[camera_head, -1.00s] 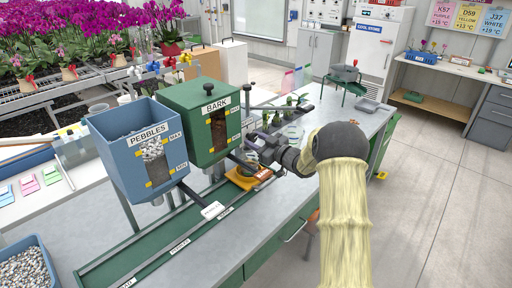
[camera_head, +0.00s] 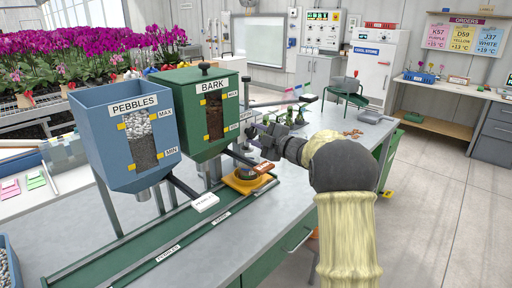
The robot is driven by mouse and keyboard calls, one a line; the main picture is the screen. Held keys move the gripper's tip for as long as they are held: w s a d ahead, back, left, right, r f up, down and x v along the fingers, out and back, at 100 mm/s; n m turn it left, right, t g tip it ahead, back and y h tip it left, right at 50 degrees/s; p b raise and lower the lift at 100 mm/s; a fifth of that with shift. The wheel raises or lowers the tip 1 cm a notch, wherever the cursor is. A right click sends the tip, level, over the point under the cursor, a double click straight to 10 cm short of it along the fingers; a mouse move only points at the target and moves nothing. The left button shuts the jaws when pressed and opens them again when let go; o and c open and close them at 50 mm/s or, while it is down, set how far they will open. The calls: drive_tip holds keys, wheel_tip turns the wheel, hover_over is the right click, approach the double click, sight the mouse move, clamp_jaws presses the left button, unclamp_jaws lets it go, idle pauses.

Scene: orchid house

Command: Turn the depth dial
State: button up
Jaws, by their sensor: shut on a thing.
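My gripper (camera_head: 257,138) is at the right side of the green bark hopper (camera_head: 183,106), above the bench. It is small in the picture, and its fingertips point left, away from the camera. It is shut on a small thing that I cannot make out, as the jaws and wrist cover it. I cannot pick out a depth dial or its marks; if it is at the jaws, it is hidden.
The blue pebbles hopper (camera_head: 95,112) stands left of the bark hopper, its lever ending in a white tag (camera_head: 204,202). A green track (camera_head: 140,250) runs along the bench. Small green plants (camera_head: 290,115) stand behind my gripper. The bench front (camera_head: 262,225) is bare.

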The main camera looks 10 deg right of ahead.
drive_tip(key=n+b, duration=0.2)
drive_tip(key=b, duration=0.1)
drive_tip(key=shift+f+n, duration=0.25)
drive_tip(key=shift+n, duration=0.05)
drive_tip(key=shift+r+n+b, duration=0.15)
drive_tip(key=shift+n+b, duration=0.85)
drive_tip(key=shift+n, duration=0.1)
drive_tip(key=o, duration=1)
drive_tip(key=shift+r, duration=0.1)
drive_tip(key=shift+s+d, duration=0.1)
drive_tip(key=b+v, duration=0.1)
drive_tip(key=v, duration=1.6)
